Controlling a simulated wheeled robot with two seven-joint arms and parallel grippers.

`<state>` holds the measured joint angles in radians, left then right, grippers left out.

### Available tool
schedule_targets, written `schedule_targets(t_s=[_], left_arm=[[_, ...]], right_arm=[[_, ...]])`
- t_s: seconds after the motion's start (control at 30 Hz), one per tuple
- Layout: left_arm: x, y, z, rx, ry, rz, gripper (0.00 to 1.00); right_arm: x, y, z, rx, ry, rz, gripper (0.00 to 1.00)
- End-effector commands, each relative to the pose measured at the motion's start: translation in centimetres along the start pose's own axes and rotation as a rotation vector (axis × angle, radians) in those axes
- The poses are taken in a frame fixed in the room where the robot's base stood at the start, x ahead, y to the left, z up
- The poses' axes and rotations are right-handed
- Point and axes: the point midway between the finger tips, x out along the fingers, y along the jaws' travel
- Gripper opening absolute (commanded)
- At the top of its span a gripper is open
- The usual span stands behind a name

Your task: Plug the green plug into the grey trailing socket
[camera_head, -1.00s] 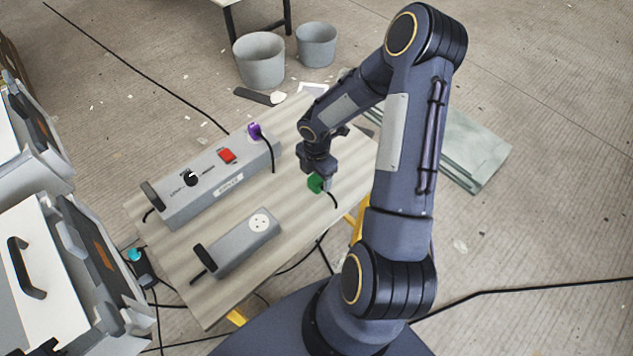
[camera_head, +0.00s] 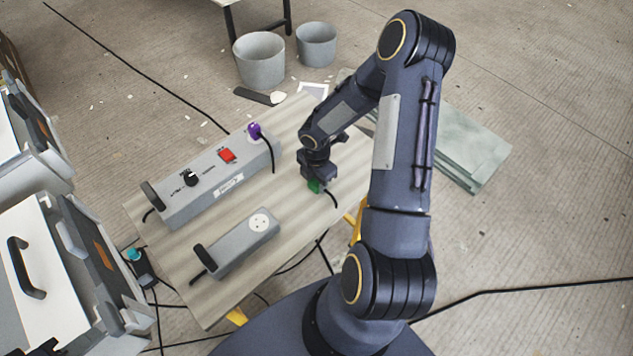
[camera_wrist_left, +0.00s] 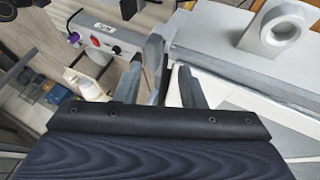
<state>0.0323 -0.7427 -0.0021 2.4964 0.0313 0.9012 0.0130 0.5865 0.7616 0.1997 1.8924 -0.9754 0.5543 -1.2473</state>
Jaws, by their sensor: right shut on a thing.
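The green plug (camera_head: 314,186) is in my right gripper (camera_head: 316,181), held over the right part of the wooden tabletop, with a dark cord hanging from it. The gripper covers most of the plug. The grey trailing socket (camera_head: 238,246) lies on the tabletop to the left and nearer, its round white outlet (camera_head: 259,223) facing up at its right end. The outlet looks empty, and plug and socket are well apart. In the left wrist view my left gripper (camera_wrist_left: 172,75) has its fingers apart with nothing between them.
A long grey box (camera_head: 215,180) with a red switch (camera_head: 227,156), a black knob and a purple plug (camera_head: 254,131) lies behind the socket. White-topped equipment (camera_head: 45,250) stands at left. The tabletop (camera_head: 285,215) between the socket and right gripper is clear.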

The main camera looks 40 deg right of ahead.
Motion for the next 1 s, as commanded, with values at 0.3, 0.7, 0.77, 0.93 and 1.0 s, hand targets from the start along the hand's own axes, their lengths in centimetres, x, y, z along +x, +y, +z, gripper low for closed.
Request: schedule_targets(t_s=[0.3,0.7,0.77,0.93,1.0], left_arm=[[0.1,0.0,0.0,0.0,0.0,0.0,0.36],[0.2,-0.1,0.1,0.0,0.0,0.0,0.36],[0.1,0.0,0.0,0.0,0.0,0.0,0.36],[0.1,-0.1,0.1,0.0,0.0,0.0,0.36],[0.1,-0.1,0.1,0.0,0.0,0.0,0.36]], right_arm=[[-0.7,0.1,0.0,0.001,-0.001,0.002,0.2],[-7.5,-3.5,-0.8,0.003,-0.004,0.003,0.2],[-8.8,-4.5,-1.1,0.003,-0.004,0.003,0.2],[-10.6,-8.0,-2.1,0.002,-0.003,0.001,0.2],[-11.1,-9.2,-2.4,0.002,-0.003,0.001,0.2]])
